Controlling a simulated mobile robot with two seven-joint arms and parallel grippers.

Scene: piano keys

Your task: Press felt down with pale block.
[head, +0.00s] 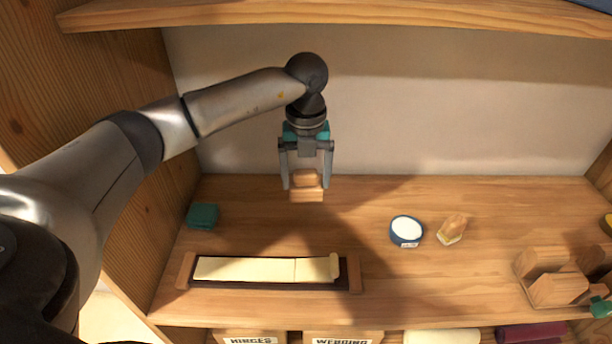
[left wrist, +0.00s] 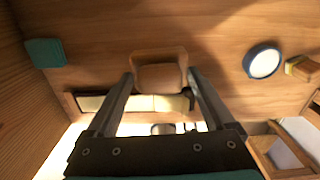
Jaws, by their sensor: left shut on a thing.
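My left gripper (head: 306,184) is shut on a pale wooden block (head: 307,182) and holds it over the back of the shelf. The block also shows between the fingers in the left wrist view (left wrist: 159,75). A long cream strip (head: 245,269), which looks like the felt, lies on a dark base with wooden end pieces (head: 355,274). A seam crosses the strip, and its right end stands up in a curl. The block is apart from the strip, farther back. In the left wrist view the fingers partly hide the strip (left wrist: 138,103). My right gripper is not in view.
A teal block (head: 202,215) sits at the back left. A blue-rimmed round dish with white contents (head: 407,231) and a small wood-topped brush or block (head: 453,229) stand right of centre. Wooden pieces (head: 556,287) sit at the right. An upper shelf (head: 350,14) overhangs.

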